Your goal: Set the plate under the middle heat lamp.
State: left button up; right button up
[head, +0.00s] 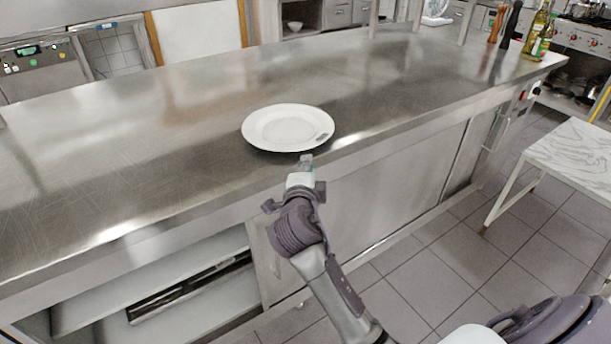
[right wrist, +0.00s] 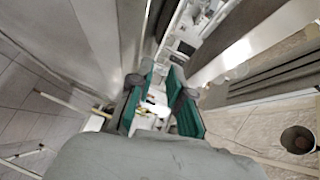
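A white round plate (head: 284,127) lies flat on the steel counter, near its front edge, in the middle of the head view. A small grey mark shows on its right rim. My right gripper (head: 306,161) is just in front of the plate's near rim, close to the counter's front edge; I cannot tell if it touches the plate. In the right wrist view its two green-padded fingers (right wrist: 158,88) stand apart with nothing seen held between them. I cannot make out the plate in that view. My left gripper and the heat lamps are not in view.
The steel counter (head: 190,112) is largely clear around the plate. Thin posts (head: 466,22) rise at its back. Bottles (head: 541,32) and pepper mills (head: 505,28) stand at the far right end. A marble-topped table (head: 580,150) stands at right, past tiled floor.

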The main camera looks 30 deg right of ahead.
jog(key=shift+v, duration=1.55)
jog(key=a+f+n+g+y, duration=0.1)
jog(key=a+f+n+y, duration=0.35)
jog(key=f, duration=0.95)
jog(key=a+f+n+g+y, duration=0.1)
jog(key=f+n+g, duration=0.1)
jog(key=f+n, duration=0.8)
jog(key=s+a+f+n+g+y, duration=0.1)
jog(key=s+f, duration=0.4)
jog(key=f, duration=0.3)
jog(key=s+f+n+g+y, duration=0.1)
jog(key=s+f+n+g, duration=0.1)
jog(key=s+f, duration=0.45)
jog(key=s+a+f+n+g, duration=0.1)
jog(key=s+f, duration=0.2)
jog(key=f, duration=0.7)
jog(key=s+d+f+n+g, duration=0.1)
jog(key=s+f, duration=0.4)
jog(key=s, duration=0.6)
jog(key=s+d+f+n+g+y, duration=0.1)
jog(key=s+f, duration=0.4)
jog(key=s, duration=0.5)
jog(key=s+d+f+n+g, duration=0.1)
jog(key=s+f+n+g, duration=0.2)
jog(key=s, duration=0.8)
notch_tip(320, 180, down, 3)
jog(key=shift+s+d+r+n, duration=0.2)
jog(key=shift+s+d+n, duration=0.15)
jog(key=shift+n, duration=0.7)
jog(key=shift+y, duration=0.25)
